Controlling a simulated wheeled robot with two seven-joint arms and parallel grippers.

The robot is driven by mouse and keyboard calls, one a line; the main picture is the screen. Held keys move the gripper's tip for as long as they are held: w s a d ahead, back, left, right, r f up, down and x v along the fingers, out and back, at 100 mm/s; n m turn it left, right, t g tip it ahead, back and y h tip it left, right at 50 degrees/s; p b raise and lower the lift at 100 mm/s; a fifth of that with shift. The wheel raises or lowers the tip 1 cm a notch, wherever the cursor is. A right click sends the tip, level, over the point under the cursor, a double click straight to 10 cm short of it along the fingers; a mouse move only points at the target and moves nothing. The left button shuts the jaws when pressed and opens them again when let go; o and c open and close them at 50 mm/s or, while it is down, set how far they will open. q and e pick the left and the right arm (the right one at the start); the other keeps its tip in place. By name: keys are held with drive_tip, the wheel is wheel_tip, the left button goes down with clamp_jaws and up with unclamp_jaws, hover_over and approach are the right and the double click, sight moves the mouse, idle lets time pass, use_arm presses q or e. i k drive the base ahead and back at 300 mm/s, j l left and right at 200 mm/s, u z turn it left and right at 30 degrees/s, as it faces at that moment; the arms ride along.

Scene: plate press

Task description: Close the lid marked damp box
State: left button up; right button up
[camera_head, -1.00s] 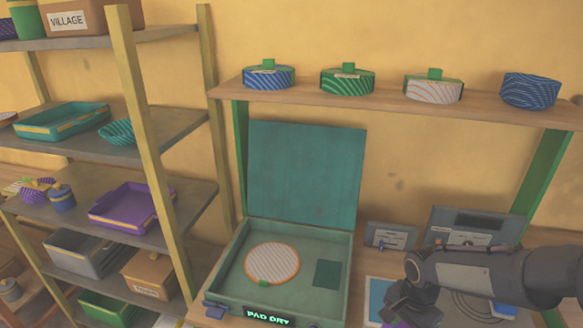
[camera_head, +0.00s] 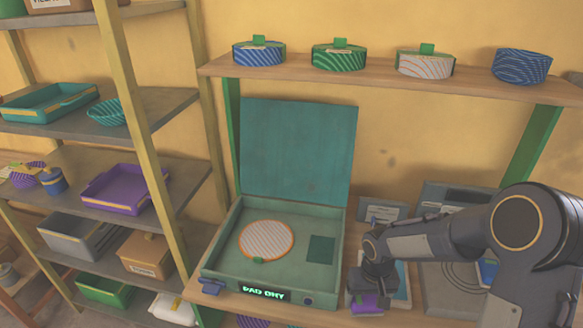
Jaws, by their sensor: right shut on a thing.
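A green box (camera_head: 215,272) with a lit "PAD DRY" sign (camera_head: 263,293) on its front stands open on the table. Its teal lid (camera_head: 297,155) stands upright at the back. Inside lie a round striped pad (camera_head: 266,240) with an orange rim and a dark green square (camera_head: 321,249). My right gripper (camera_head: 368,294) is just right of the box's front corner, pointing down and shut on a small purple thing (camera_head: 367,304), mostly hidden by the gripper. My left gripper is not in view. I see no "damp box" lettering on the lid.
A shelf (camera_head: 380,71) above the box holds several round containers. A rack on the left holds a purple tray (camera_head: 122,189), a teal tray (camera_head: 50,101) and bins. Grey devices (camera_head: 385,212) stand behind my right arm. The space over the open box is clear.

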sight(321, 249)
drive_tip(key=k+j+u, duration=0.2)
drive_tip(key=k, duration=0.45)
drive_tip(key=l+u, duration=0.15)
drive_tip(key=u, duration=0.3)
drive_tip(key=l+u, duration=0.2)
drive_tip(key=u, duration=0.25)
drive_tip(key=l+u, duration=0.15)
drive_tip(key=u, duration=0.25)
drive_tip(key=k+l+u, duration=0.1)
drive_tip(key=u, duration=0.35)
drive_tip(key=k+l, duration=0.15)
drive_tip(key=l, duration=0.25)
drive_tip(key=k+l, duration=0.15)
drive_tip(key=l, duration=0.25)
drive_tip(key=k+l, duration=0.2)
drive_tip(key=l, duration=0.2)
drive_tip(key=k+l, duration=0.15)
drive_tip(key=l, duration=0.25)
drive_tip(key=i, duration=0.4)
drive_tip(key=u, duration=0.05)
